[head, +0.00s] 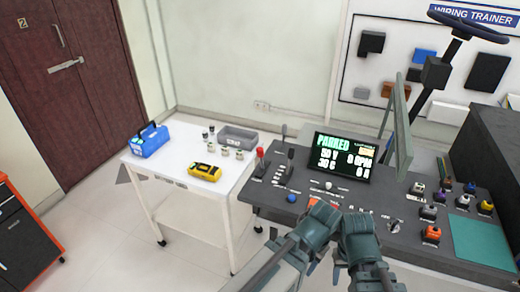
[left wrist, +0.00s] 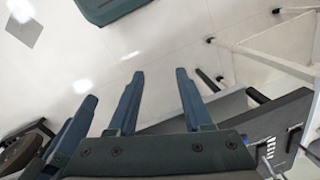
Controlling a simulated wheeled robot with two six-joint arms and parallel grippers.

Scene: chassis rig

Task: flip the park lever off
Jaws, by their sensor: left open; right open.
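The dark console (head: 385,232) carries a lever with a red knob (head: 260,156) at its left end and a black-topped lever (head: 290,155) beside it. I cannot tell from markings which is the park lever. The display (head: 342,157) reads PARKED in green. My right gripper (head: 354,222) is open over the console's front middle, right of both levers. My left gripper (head: 324,212) is beside it, also right of the levers, its jaws hard to make out there. In the left wrist view, the left gripper (left wrist: 160,74) is open, with nothing between its fingers.
A white cart (head: 188,185) left of the console holds a blue case (head: 149,140), a yellow meter (head: 205,171) and a grey tray (head: 238,137). A steering wheel (head: 466,27) stands at the back right. Several coloured knobs cover the console's right side.

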